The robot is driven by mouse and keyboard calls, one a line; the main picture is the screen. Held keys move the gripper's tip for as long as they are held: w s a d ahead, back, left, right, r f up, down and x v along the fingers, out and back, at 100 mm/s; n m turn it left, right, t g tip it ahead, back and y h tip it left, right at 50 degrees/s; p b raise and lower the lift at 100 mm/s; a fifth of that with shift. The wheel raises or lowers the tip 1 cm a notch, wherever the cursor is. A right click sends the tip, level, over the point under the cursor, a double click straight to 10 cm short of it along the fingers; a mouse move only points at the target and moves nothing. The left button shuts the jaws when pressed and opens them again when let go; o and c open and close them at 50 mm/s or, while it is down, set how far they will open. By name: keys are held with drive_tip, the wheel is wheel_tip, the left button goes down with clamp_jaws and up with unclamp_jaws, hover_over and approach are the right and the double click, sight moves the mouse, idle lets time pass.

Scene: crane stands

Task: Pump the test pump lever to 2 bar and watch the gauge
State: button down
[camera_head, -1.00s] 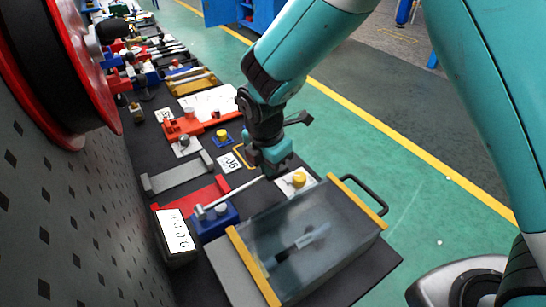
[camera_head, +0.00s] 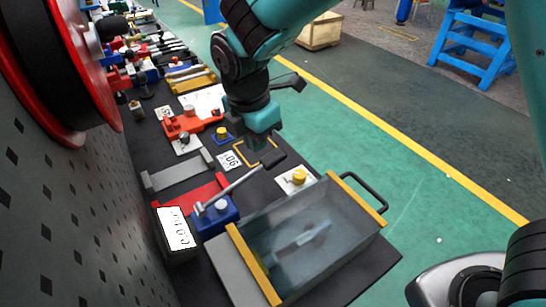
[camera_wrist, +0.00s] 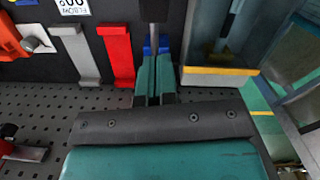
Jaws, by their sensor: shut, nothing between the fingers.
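The test pump is a small blue block (camera_head: 214,217) on the dark bench. Its grey lever (camera_head: 232,187) slopes up to the right and ends in a dark grip (camera_head: 272,158). My gripper (camera_head: 258,145) is just above and behind that grip; contact cannot be told. In the wrist view the teal fingers (camera_wrist: 155,82) are together and empty. The lever rod (camera_wrist: 153,38) stands beyond them, and part of the blue block shows behind them. The gauge, a dark box with a white display (camera_head: 175,229), stands left of the pump; its digits are too small to read surely.
A clear tank (camera_head: 300,240) with yellow edges and a black handle stands right of the pump. A red bracket (camera_head: 190,196) and a grey bracket (camera_head: 180,173) lie behind it. A yellow knob (camera_head: 298,177) is near the tank. A perforated panel (camera_head: 60,220) rises at left.

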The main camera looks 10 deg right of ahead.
wheel_tip(320, 180, up, 9)
drive_tip(key=shift+s+a+r+b, duration=0.15)
drive_tip(key=shift+s+a+b, duration=0.15)
drive_tip(key=shift+a, duration=0.1)
idle(0.8)
drive_tip(key=s+d+m+y, duration=0.2)
drive_tip(key=s+d+m, duration=0.3)
drive_tip(key=s+m, duration=0.4)
drive_tip(key=s+d+m+y, duration=0.3)
drive_tip(key=s+d+m, duration=0.3)
drive_tip(key=s+m, duration=0.3)
drive_tip(key=shift+s+g, duration=0.2)
drive_tip(key=shift+g, duration=0.1)
drive_tip(key=shift+r, duration=0.1)
